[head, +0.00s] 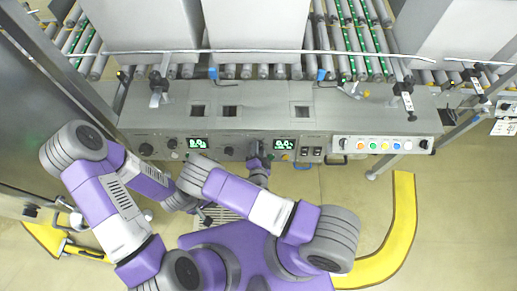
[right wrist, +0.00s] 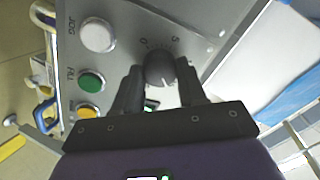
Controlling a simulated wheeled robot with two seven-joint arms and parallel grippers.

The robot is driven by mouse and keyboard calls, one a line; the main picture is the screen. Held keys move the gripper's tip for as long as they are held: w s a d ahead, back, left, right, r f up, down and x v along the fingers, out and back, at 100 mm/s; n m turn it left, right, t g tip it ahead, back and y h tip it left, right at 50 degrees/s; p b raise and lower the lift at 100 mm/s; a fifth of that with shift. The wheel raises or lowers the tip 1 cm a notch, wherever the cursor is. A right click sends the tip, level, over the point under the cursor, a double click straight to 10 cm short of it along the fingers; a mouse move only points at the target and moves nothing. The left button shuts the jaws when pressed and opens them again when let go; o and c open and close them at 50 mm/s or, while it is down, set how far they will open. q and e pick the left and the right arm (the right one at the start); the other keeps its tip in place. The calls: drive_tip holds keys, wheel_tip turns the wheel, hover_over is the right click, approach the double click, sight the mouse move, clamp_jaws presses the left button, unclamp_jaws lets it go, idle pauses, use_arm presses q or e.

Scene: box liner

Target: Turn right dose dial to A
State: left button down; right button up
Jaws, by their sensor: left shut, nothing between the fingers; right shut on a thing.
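A round dark dial (right wrist: 160,66) with a pale pointer mark sits on the grey panel in the right wrist view. Small markings that look like 0 and 5 stand by its far side; I cannot make out an A. My right gripper (right wrist: 158,82) is shut on this dial, one finger on each side. In the head view my right gripper (head: 257,152) is at the panel front, just left of the right green display (head: 284,145), and covers the dial. My left gripper (head: 205,216) is shut and empty, apart from the panel and below it in the picture.
White (right wrist: 98,35), green (right wrist: 91,83) and yellow (right wrist: 88,112) buttons lie beside the dial. A left green display (head: 198,143) and several dark knobs share the panel (head: 230,120). A row of coloured buttons (head: 380,145) is at right.

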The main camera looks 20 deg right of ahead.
drive_tip(key=m+p, duration=0.1)
drive_tip(key=m, duration=0.3)
drive_tip(key=shift+m+p, duration=0.3)
drive_tip(key=shift+p, duration=0.1)
drive_tip(key=m+p, duration=0.1)
drive_tip(key=m, duration=0.4)
drive_tip(key=shift+m+h+p, duration=0.35)
drive_tip(key=shift+m+h, duration=0.05)
drive_tip(key=m+p, duration=0.1)
drive_tip(key=m, duration=0.4)
drive_tip(key=shift+w+a+m+g, duration=0.1)
drive_tip(key=shift+m+g, duration=0.2)
drive_tip(key=m+p, duration=0.1)
drive_tip(key=m, duration=0.3)
drive_tip(key=shift+m+p, duration=0.3)
drive_tip(key=o, duration=1.1)
drive_tip(key=shift+c, duration=0.2)
